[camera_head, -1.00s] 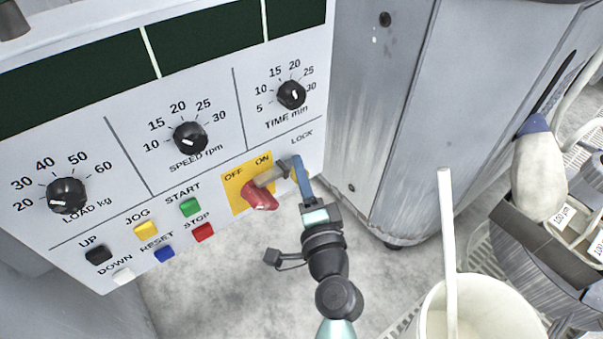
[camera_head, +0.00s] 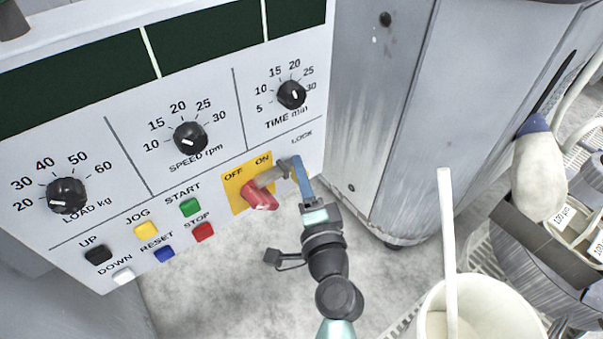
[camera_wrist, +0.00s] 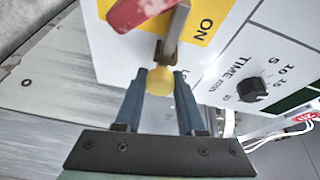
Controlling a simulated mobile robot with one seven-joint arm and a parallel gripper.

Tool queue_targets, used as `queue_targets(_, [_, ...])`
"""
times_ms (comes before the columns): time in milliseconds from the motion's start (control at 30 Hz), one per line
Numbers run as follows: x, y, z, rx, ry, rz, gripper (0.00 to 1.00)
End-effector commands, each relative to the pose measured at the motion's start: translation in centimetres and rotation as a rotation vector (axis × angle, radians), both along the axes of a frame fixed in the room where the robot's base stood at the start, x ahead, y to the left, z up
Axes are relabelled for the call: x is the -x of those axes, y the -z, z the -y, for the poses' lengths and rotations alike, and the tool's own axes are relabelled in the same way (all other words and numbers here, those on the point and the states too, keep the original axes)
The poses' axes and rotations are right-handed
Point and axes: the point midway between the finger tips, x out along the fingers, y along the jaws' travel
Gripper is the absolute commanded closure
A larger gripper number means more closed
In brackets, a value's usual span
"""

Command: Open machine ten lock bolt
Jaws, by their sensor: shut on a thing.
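The lock bolt (camera_head: 271,177) is a short metal bar on the white control panel, lying across the red switch handle (camera_head: 260,197) on its yellow OFF/ON plate (camera_head: 236,190). In the wrist view the bolt (camera_wrist: 172,36) runs beside the red handle (camera_wrist: 140,10) and has a round yellow knob (camera_wrist: 160,80) at its near end. My gripper (camera_head: 296,165) is at the bolt's right end, below the LOCK label. In the wrist view its blue fingers (camera_wrist: 159,88) are shut on the knob, one on each side. In the head view the fingers hide the knob.
Black dials, including the TIME dial (camera_head: 291,95), and coloured push buttons such as the red STOP button (camera_head: 203,232) are on the panel. A grey cabinet (camera_head: 395,110) stands close on the right.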

Motion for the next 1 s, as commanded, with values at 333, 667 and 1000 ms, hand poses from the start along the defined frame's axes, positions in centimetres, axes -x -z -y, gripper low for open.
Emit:
queue_targets(333, [-1.8,0.4,2.5,0.003,0.006,0.002,1.00])
queue_targets(667, [-2.6,0.1,3.8,0.002,0.006,-0.001,1.00])
queue_targets(1000, [-2.6,0.0,3.8,0.001,0.005,0.000,0.31])
